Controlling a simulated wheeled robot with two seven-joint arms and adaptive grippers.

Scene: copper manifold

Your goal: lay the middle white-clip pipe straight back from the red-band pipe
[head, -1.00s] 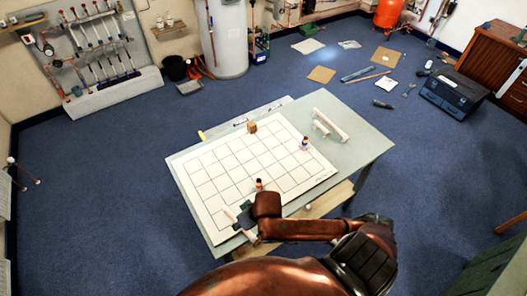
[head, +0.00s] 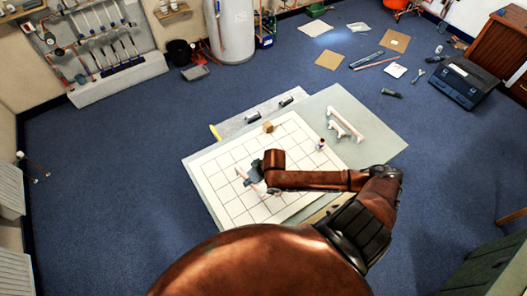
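My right gripper (head: 256,170) is over the left-middle part of the white gridded board (head: 215,163). It appears shut on a thin pale pipe (head: 243,175), held slanted above or against the board; I cannot tell whether it touches. The pipe's clip colour is too small to tell. A small upright fitting with a dark and reddish band (head: 321,145) stands at the board's right edge. A second small upright fitting seen earlier is now mostly hidden by my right forearm. I cannot tell which piece is the red-band pipe. My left gripper is out of view.
Two white pipe pieces (head: 346,124) lie on the grey-green table (head: 375,145) right of the board. A small tan block (head: 268,127) sits at the board's back edge. Dark items (head: 286,101) lie on a grey strip behind it.

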